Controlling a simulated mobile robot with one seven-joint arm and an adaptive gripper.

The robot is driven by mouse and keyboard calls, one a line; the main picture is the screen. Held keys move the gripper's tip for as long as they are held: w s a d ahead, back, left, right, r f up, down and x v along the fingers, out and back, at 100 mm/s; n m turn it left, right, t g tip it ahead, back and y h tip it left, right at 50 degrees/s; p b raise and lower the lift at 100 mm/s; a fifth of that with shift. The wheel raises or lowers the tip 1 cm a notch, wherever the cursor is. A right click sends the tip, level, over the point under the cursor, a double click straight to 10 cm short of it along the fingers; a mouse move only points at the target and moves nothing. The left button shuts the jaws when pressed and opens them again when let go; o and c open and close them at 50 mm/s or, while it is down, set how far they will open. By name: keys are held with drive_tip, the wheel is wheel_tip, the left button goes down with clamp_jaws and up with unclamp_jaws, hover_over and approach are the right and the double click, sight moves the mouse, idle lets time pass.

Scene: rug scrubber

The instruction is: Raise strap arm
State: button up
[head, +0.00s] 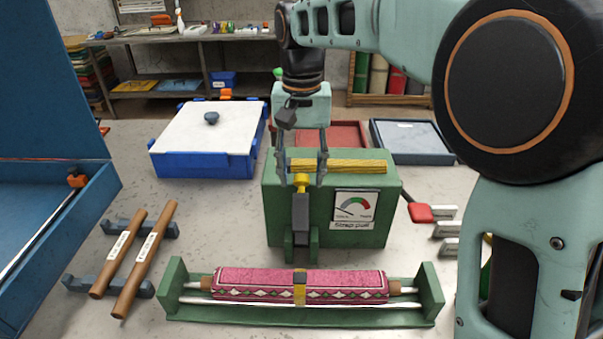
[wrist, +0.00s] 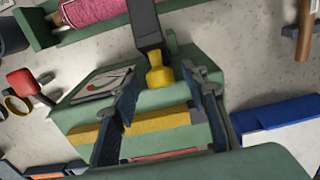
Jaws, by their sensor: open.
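The green strap-pull machine (head: 385,225) stands in the middle of the bench, with a dial gauge (head: 354,206) on its front. The strap arm (head: 301,213) is a dark grey bar in front of the machine, upright in the head view, with a yellow knob (head: 301,184) on its upper end. My gripper (head: 302,176) points down at the machine's top front edge. It is open, one finger on each side of the yellow knob. In the wrist view the knob (wrist: 159,76) lies between the fingertips, with gaps showing; contact cannot be told.
A yellow bar (head: 350,167) lies along the machine's top, close to my fingers. A pink rolled rug (head: 250,284) rests in a green cradle (head: 432,295) in front. A red-ended handle (head: 419,212) sticks out right. Wooden rods (head: 145,258) and a blue box (head: 200,167) are left.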

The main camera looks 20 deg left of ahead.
sight(303, 172)
drive_tip(key=shift+f, duration=0.1)
clamp_jaws()
idle(0.3)
drive_tip(key=shift+w+a+r+p, duration=0.15)
drive_tip(key=shift+w+r+p, duration=0.1)
drive_tip(key=shift+w+p, duration=0.5)
drive_tip(key=w+p, duration=0.2)
drive_tip(key=w+a+p, duration=0.1)
drive_tip(key=w+p, duration=0.1)
drive_tip(key=shift+f, duration=0.4)
drive_tip(key=shift+w+a+f+p, duration=0.1)
drive_tip(key=shift+w+f+p, duration=0.2)
drive_tip(key=shift+w, duration=0.2)
